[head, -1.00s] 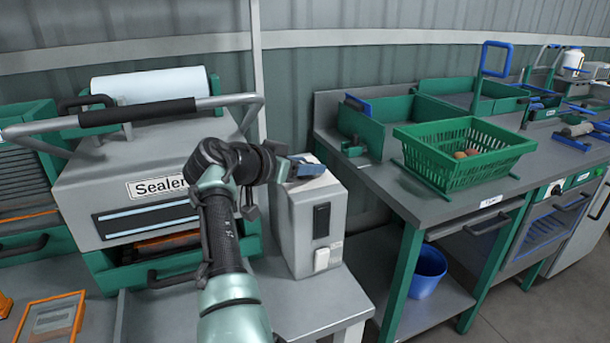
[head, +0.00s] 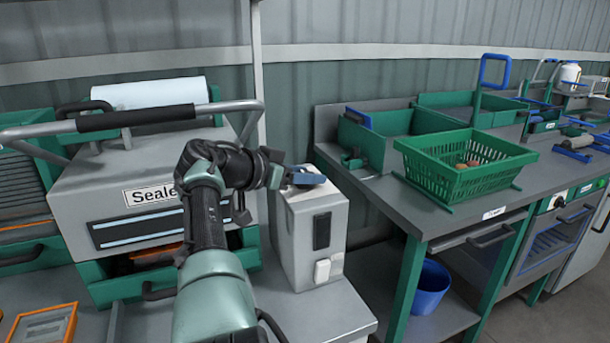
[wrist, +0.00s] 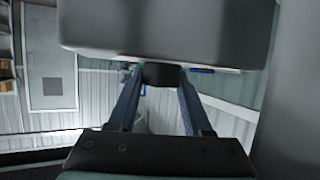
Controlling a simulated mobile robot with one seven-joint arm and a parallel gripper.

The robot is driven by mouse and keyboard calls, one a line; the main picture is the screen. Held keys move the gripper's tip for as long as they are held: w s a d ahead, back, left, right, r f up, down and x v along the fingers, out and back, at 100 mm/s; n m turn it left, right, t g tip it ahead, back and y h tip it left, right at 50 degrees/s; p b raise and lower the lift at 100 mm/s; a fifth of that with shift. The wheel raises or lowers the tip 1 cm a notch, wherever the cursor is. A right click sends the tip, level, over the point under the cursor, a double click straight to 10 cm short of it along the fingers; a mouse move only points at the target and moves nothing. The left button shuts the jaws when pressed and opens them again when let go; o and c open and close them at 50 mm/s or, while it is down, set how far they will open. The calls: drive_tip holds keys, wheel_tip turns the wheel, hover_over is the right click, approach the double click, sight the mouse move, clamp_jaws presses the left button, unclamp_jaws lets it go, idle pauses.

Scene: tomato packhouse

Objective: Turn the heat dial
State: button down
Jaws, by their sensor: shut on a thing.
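A grey control box (head: 298,245) stands on the bench beside the sealer, with a black panel and a white switch on its front. My gripper (head: 312,176) is at the top of this box, its blue fingers beside the top face. In the wrist view my gripper (wrist: 160,88) has its two fingers closing on the sides of a dark round dial (wrist: 160,74). The dial sits against the grey box (wrist: 165,30), which fills the top of that view. In the head view the dial is hidden, and its marking cannot be read.
The sealer (head: 140,180) with its long bar handle (head: 135,118) stands left of my arm. To the right is a bench (head: 375,185) with a green basket (head: 450,185) and green trays. A blue bucket (head: 430,285) sits below. A narrow gap separates the benches.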

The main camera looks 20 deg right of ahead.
drive_tip(key=shift+f, duration=0.1)
drive_tip(key=shift+c, duration=1.7)
unclamp_jaws()
drive_tip(key=shift+r+n+t+y+p, duration=0.25)
drive_tip(key=shift+n+t+y+p, duration=0.35)
drive_tip(key=shift+p, duration=0.85)
